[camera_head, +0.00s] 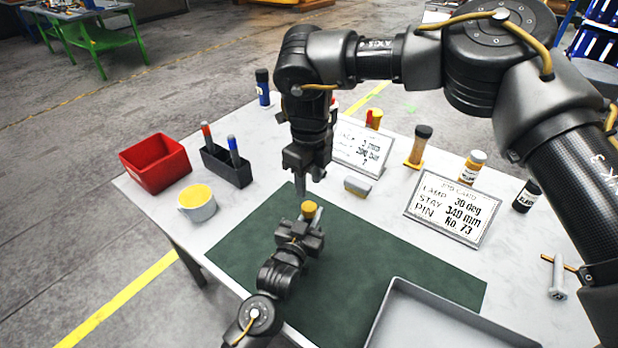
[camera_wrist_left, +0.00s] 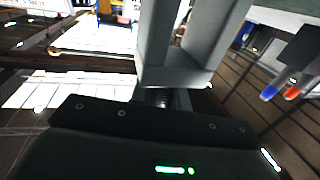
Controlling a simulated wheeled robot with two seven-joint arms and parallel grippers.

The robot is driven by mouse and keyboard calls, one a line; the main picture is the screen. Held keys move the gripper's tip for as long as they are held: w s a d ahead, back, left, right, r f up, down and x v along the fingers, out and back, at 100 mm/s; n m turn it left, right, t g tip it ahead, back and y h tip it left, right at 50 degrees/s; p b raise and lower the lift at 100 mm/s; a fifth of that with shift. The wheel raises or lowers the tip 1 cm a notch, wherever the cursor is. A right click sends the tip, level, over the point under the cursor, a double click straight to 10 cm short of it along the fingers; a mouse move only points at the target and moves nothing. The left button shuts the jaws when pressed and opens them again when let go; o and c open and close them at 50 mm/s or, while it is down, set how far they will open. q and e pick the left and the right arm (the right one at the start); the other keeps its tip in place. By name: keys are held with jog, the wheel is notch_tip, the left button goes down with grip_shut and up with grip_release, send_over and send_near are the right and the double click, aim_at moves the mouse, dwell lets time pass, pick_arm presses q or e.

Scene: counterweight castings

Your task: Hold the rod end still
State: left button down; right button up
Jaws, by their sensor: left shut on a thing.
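My left gripper (camera_head: 309,228) comes in low over the green mat (camera_head: 370,268). It is shut on a piece with a round yellow end (camera_head: 309,209), which looks like the rod end. Most of that piece is hidden by the gripper. My right gripper (camera_head: 301,185) points down just behind and above the yellow end. Its narrow grey fingers look close together, and whether they hold anything is unclear. In the left wrist view two pale grey bars (camera_wrist_left: 188,70) rise from the dark gripper body, and the rod end cannot be made out.
A red bin (camera_head: 155,163), a dark pen holder (camera_head: 227,167) and a yellow-filled cup (camera_head: 197,202) stand at the left. A job card (camera_head: 452,210) and several bottles stand at the right. A grey tray (camera_head: 392,300) lies at the front.

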aim_at(309, 206)
jog(key=shift+f, duration=4)
jog(key=c, duration=0.8)
jog(key=m, duration=1.2)
jog(key=o, duration=1.1)
jog(key=shift+r, duration=0.1)
